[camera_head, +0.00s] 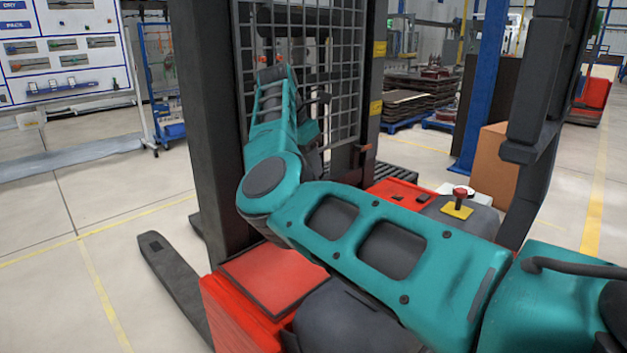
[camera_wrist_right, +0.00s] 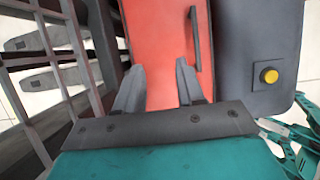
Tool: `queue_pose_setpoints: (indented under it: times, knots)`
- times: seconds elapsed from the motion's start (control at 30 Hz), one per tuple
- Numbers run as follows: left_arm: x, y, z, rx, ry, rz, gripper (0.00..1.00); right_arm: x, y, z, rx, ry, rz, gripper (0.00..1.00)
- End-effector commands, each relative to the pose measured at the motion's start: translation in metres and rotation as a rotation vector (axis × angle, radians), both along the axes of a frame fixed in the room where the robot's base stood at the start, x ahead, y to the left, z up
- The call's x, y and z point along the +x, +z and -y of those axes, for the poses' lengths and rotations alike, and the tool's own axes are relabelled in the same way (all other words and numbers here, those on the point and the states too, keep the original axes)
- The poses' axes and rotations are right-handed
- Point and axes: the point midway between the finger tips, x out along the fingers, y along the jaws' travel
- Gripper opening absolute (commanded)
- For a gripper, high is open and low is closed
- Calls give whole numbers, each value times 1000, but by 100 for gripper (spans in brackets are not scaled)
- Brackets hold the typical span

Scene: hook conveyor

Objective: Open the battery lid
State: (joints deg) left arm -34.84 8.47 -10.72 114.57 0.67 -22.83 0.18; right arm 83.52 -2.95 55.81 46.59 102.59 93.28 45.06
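The battery lid (camera_wrist_right: 165,35) appears to be the flat red panel in the right wrist view, lying closed, with a dark bar handle (camera_wrist_right: 195,38) along its right side. My right gripper (camera_wrist_right: 159,66) is open and empty over the lid. Its two grey fingers are apart, and the handle is just beyond and to the right of the right finger. In the head view my teal right arm crosses the red truck (camera_head: 245,310) and hides much of its top; the right gripper cannot be made out there. My left gripper is not recognisable in either view.
The dark mast with its wire grille (camera_head: 330,70) stands close beside my right arm; the grille (camera_wrist_right: 62,60) also borders the wrist view's left. A red knob on a yellow plate (camera_head: 458,208) sits on the truck's top. A fork (camera_head: 172,280) lies on the floor at left.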

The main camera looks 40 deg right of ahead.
Motion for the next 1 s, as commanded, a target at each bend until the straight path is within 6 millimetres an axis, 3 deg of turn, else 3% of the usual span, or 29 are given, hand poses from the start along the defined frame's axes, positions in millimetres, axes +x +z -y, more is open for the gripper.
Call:
queue_pose_setpoints:
  times: [0.1, 0.3, 1.0]
  knots:
    - [-1, 0, 0, 1, 1, -1, 62, -1, 24, -9, -3, -1, 2, 38]
    - [-2, -1, -2, 4, 2, -7, 62, -4, 44, -16, -5, -3, -2, 38]
    - [-2, 1, -1, 1, 5, -4, 62, -5, 48, -17, -6, -6, -3, 38]
